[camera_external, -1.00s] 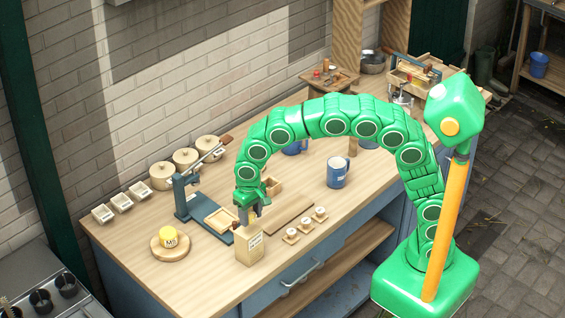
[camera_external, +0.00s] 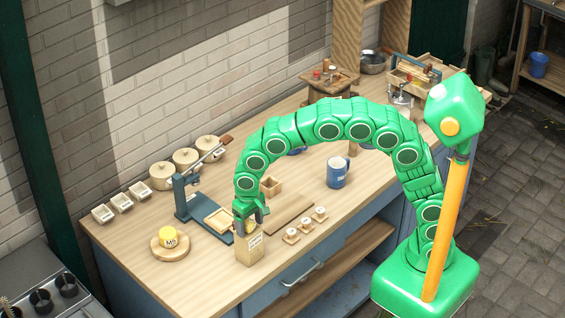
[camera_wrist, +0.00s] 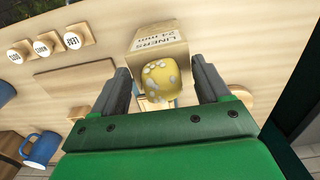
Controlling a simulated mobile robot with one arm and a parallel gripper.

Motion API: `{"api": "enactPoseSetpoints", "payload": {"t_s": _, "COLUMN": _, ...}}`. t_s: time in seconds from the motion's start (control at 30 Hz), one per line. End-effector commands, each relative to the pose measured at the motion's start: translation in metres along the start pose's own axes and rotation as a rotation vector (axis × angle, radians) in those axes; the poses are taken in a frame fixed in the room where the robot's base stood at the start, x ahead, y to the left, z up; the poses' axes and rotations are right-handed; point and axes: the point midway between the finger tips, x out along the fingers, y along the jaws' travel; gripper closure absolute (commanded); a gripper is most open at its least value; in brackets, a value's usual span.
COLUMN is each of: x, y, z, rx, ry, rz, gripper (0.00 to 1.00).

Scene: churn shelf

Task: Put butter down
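The butter (camera_wrist: 159,80) is a rounded yellow lump with pale spots. In the wrist view it lies between the two dark fingers of my gripper (camera_wrist: 160,72), with a visible gap on each side. My gripper is open around it. A tan box (camera_wrist: 160,42) marked "LINERS 23 mm" is right beside the butter. In the external view my gripper (camera_external: 251,218) points down at the top of this box (camera_external: 249,252), near the front counter edge. A bit of yellow (camera_external: 250,227) shows there. I cannot tell whether the butter rests in or on the box.
A blue press (camera_external: 190,200) stands left of my gripper. A yellow pot on a round wooden board (camera_external: 170,253) is at the left. Small labelled knobs (camera_external: 305,223) and a blue mug (camera_external: 337,175) are to the right.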

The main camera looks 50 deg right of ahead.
Motion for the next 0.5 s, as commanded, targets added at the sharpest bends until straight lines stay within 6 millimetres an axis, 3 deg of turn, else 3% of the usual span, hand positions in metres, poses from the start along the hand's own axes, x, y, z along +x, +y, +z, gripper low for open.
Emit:
{"api": "enactPoseSetpoints", "payload": {"t_s": 0.27, "x": -0.003, "y": 0.0, "z": 0.0, "rx": 0.0, "ry": 0.0, "rz": -0.001, "gripper": 0.24}}
{"api": "enactPoseSetpoints", "payload": {"t_s": 0.5, "x": -0.033, "y": 0.0, "z": -0.001, "rx": 0.001, "ry": 0.004, "rz": -0.002, "gripper": 0.24}}
